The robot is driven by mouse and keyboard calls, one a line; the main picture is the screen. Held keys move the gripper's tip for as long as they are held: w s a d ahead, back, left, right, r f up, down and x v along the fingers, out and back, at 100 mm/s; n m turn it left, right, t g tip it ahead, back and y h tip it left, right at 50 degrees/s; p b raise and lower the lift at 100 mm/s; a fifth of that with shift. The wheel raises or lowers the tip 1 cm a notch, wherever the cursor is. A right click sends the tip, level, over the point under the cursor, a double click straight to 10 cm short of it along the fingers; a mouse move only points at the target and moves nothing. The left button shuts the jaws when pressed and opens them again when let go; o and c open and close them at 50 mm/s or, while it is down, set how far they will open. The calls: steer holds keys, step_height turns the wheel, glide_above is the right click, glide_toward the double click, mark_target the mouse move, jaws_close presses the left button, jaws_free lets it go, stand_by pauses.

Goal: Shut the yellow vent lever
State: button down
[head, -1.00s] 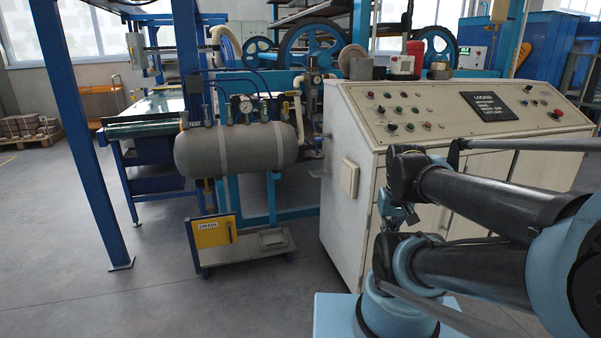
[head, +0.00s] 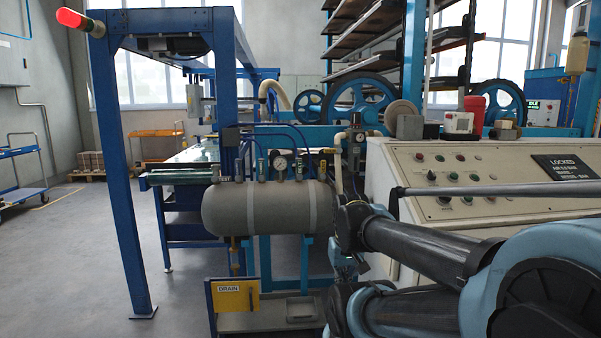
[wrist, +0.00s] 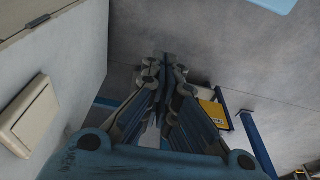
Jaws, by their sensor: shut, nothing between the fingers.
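The grey air tank (head: 268,208) stands left of the control cabinet in the head view, with a gauge and several small valves on top. A small yellowish fitting (head: 234,243) hangs under the tank. My gripper (wrist: 165,60) is shut and empty in the wrist view, pointing away over the floor. It is apart from the tank; its tips are not clear in the head view.
A yellow DRAIN panel (head: 234,297) stands on the low cart below the tank; it also shows in the wrist view (wrist: 215,113). The cream control cabinet (head: 470,185) is close on the right. A blue post (head: 118,170) rises at left. Open floor lies left of it.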

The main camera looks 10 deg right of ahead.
steer(key=shift+d, duration=0.1)
steer(key=w+d+r+n+t+h, duration=0.1)
steer(key=w+d+r+h, duration=0.15)
steer(key=w+r, duration=0.4)
steer(key=w+d+r+n+t+h, duration=0.1)
steer(key=w+d+r+n+h, duration=0.15)
steer(key=w, duration=0.75)
steer(key=w+d+r+t+h, duration=0.1)
steer(key=w+d+r+h, duration=0.15)
steer(key=w+r, duration=0.4)
steer(key=w+a+r+n+t+h, duration=0.1)
steer(key=w+a+t, duration=0.1)
steer(key=w+a, duration=0.3)
steer(key=w+a+r+n+t+h, duration=0.2)
steer(key=w+a, duration=0.3)
steer(key=w, duration=0.7)
steer(key=w+a+r+n+t+h, duration=0.2)
steer(key=w+a, duration=0.3)
steer(key=w, duration=0.3)
steer(key=shift+w+a+t, duration=0.3)
steer(key=shift+a+t, duration=0.05)
steer(key=shift+t, duration=0.45)
steer(key=shift+d, duration=0.1)
